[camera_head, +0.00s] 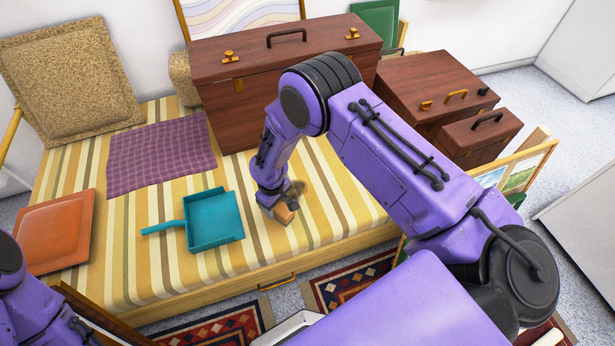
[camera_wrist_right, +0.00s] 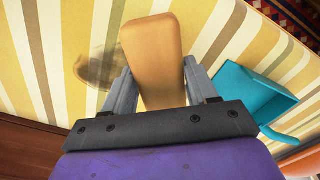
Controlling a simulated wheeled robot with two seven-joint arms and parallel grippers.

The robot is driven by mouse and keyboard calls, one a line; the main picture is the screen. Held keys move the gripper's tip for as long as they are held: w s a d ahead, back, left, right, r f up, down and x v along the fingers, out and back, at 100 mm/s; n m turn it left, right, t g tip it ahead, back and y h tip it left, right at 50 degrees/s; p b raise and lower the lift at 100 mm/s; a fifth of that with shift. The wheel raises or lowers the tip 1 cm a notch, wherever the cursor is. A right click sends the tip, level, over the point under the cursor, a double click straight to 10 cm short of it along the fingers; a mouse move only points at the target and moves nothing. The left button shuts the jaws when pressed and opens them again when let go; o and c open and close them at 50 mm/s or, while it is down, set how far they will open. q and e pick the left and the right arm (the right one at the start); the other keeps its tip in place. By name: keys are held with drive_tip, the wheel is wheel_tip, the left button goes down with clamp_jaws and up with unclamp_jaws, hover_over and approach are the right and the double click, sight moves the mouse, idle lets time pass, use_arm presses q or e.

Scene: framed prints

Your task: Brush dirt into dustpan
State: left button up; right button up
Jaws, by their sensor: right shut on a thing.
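The teal dustpan (camera_head: 214,222) lies on the striped bench cover, its handle pointing left. It also shows at the right of the right wrist view (camera_wrist_right: 252,95). My right gripper (camera_head: 281,208) is to the right of the dustpan, low over the cover, shut on the brush (camera_head: 284,214). The brush shows as a tan block between the fingers in the right wrist view (camera_wrist_right: 152,50); its bristles are hidden. A brown patch of dirt (camera_head: 298,187) lies on the cover beside the gripper, blurred in the right wrist view (camera_wrist_right: 97,68). My left gripper is outside the view.
The striped bench (camera_head: 160,262) has a purple cloth (camera_head: 160,155), an orange panel (camera_head: 55,232) and a beige cushion (camera_head: 72,80). A large brown case (camera_head: 225,85) stands behind my right arm. Smaller brown cases (camera_head: 425,82) stand at the right. The cover between dustpan and gripper is clear.

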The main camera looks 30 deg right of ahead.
drive_tip(key=shift+r+p, duration=1.25)
drive_tip(key=shift+r, duration=0.45)
